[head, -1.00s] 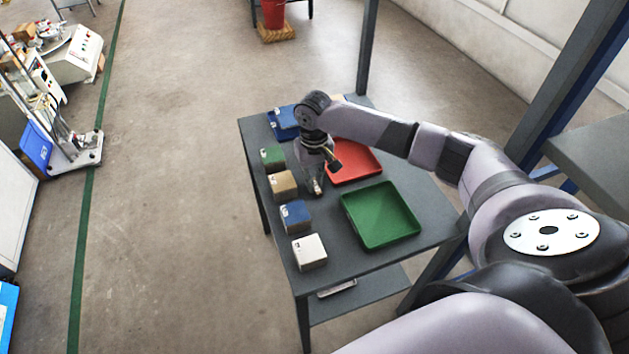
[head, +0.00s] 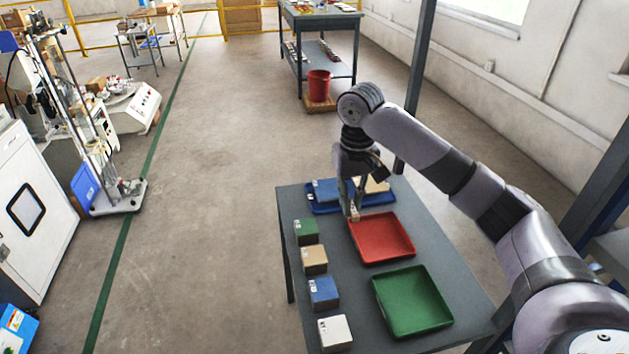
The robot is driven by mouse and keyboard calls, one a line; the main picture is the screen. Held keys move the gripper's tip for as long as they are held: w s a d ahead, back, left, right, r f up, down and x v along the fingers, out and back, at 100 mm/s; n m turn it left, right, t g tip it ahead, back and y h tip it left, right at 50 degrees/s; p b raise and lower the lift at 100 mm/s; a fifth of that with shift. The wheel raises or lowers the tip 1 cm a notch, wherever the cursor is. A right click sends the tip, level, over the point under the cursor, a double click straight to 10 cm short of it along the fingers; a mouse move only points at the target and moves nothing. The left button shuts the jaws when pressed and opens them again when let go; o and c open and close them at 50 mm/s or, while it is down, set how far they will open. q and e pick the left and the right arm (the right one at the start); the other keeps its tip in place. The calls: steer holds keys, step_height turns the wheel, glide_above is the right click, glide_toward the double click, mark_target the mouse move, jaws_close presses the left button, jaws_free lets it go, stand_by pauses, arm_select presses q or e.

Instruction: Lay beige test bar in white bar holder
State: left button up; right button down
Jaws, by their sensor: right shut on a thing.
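My right gripper (head: 353,212) points down over the far part of the grey table, by the far left corner of the red tray. It is shut on a small beige piece, which looks like the beige test bar (head: 354,214); the fingers hide part of it. The white bar holder (head: 335,332) is a small block at the table's near left corner, well apart from the gripper. Its top looks empty. My left gripper is out of view.
Green (head: 306,232), tan (head: 314,260) and blue (head: 323,292) blocks stand in a row along the left of the table (head: 350,275). A red tray (head: 382,253) and green tray (head: 412,325) lie right of them. A blue tray (head: 381,197) with blocks lies behind.

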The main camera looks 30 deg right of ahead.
steer(key=shift+r, duration=0.2)
steer(key=s+a+f+n, duration=0.2)
steer(key=s+a, duration=1.1)
steer(key=s, duration=0.3)
steer(key=shift+a+n+p, duration=0.3)
steer(key=shift+a, duration=0.05)
steer(key=shift+f, duration=0.1)
